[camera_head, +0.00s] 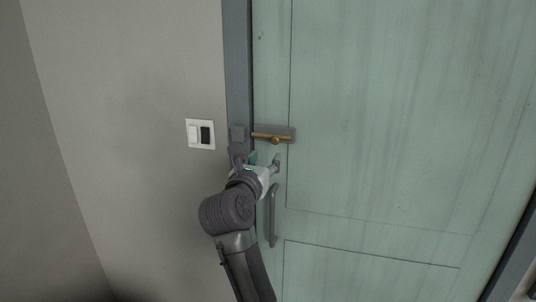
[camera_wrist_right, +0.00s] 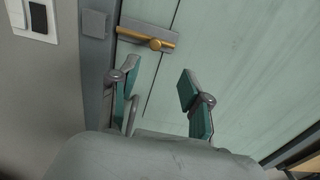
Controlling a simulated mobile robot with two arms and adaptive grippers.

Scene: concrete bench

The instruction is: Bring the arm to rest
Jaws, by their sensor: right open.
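My right arm reaches up from the bottom of the head view. My right gripper (camera_head: 263,161) is open and empty, just below a brass bolt (camera_head: 272,138) on a grey plate. In the right wrist view, the two fingers of the gripper (camera_wrist_right: 158,90) stand well apart with nothing between them. The brass bolt (camera_wrist_right: 148,39) lies beyond the fingertips there, apart from them. My left gripper is not in view.
A pale green door (camera_head: 390,110) fills the right side, with a grey frame (camera_head: 238,60) at its left edge. A vertical handle (camera_head: 273,215) is right of my arm. A switch plate (camera_head: 200,134) is on the grey wall at left.

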